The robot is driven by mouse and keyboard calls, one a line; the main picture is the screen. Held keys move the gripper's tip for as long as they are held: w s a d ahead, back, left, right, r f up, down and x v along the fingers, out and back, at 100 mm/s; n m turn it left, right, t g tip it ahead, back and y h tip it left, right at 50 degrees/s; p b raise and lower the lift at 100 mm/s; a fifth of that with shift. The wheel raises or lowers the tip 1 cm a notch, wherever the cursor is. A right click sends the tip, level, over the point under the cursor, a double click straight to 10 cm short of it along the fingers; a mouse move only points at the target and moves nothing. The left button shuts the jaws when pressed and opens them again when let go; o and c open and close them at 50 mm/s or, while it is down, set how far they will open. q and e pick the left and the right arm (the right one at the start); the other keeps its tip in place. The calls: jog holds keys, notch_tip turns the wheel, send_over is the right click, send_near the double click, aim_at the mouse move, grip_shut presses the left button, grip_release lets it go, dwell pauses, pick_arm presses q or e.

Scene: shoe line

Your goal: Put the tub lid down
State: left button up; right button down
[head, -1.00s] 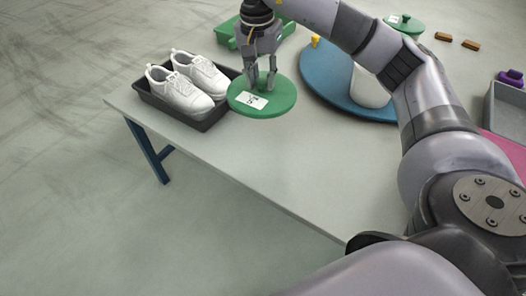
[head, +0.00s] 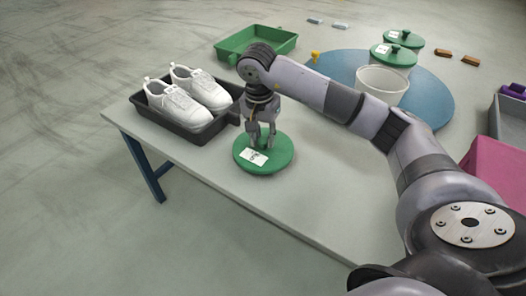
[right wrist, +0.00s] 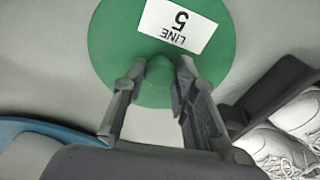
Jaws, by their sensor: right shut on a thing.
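The tub lid (head: 278,164) is a round green disc with a white label reading "LINE 5". It is at or just above the grey table, right of the shoe tray; I cannot tell if it touches the table. My right gripper (head: 262,142) points down over the lid and is shut on its knob. In the right wrist view the lid (right wrist: 112,40) lies below the fingers (right wrist: 158,78), which sit on both sides of the round green knob. An open white tub (head: 382,86) stands on the blue round mat. My left gripper is not in view.
A dark tray (head: 196,137) with white shoes (head: 178,104) stands left of the lid. A green tray (head: 256,44), other green-lidded tubs (head: 393,55), brown blocks (head: 443,53) and a blue round mat (head: 330,62) are further back. The table front (head: 330,200) is clear.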

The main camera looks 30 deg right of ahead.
aim_at(263, 147)
jog(key=shift+f, duration=0.6)
notch_tip(263, 147, down, 4)
jog(key=shift+r+b, duration=0.25)
jog(key=shift+b, duration=0.2)
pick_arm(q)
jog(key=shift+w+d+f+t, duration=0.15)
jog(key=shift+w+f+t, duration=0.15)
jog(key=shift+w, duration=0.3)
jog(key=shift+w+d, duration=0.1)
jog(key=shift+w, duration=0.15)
pick_arm(e)
jog(key=shift+f, duration=0.1)
jog(key=c, duration=1.3)
grip_release()
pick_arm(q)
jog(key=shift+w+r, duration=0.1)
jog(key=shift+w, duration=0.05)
